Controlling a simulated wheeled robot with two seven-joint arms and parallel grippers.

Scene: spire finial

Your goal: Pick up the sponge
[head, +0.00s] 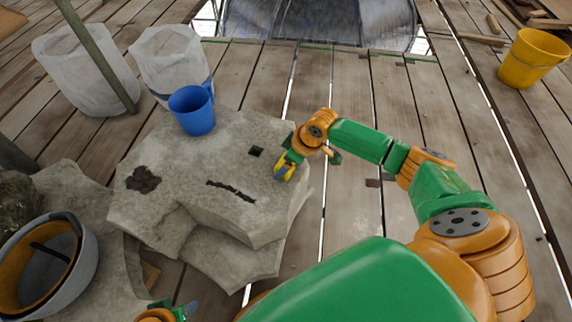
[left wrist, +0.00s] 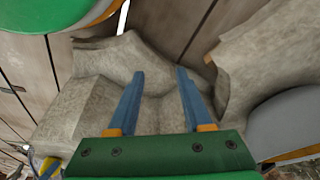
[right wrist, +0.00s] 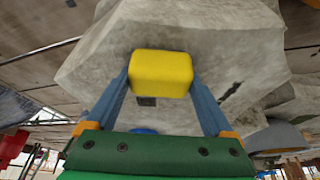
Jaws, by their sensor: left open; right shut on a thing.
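The yellow sponge (right wrist: 161,73) is held between the two blue fingers of my right gripper in the right wrist view. In the head view my right gripper (head: 284,169) is at the right edge of the big stone block (head: 225,215), and a bit of yellow shows at its fingers. I cannot tell whether the sponge still touches the stone. My left gripper (left wrist: 160,95) is open and empty in the left wrist view, with stone behind its fingers. In the head view only a small part of it shows at the bottom edge.
A blue cup (head: 193,110) stands on the back of the stone block. A grey bucket-like vessel (head: 75,275) is at the lower left. Two white sacks (head: 85,75) stand behind on the planks. A yellow bucket (head: 530,60) is far right. A pole crosses the upper left.

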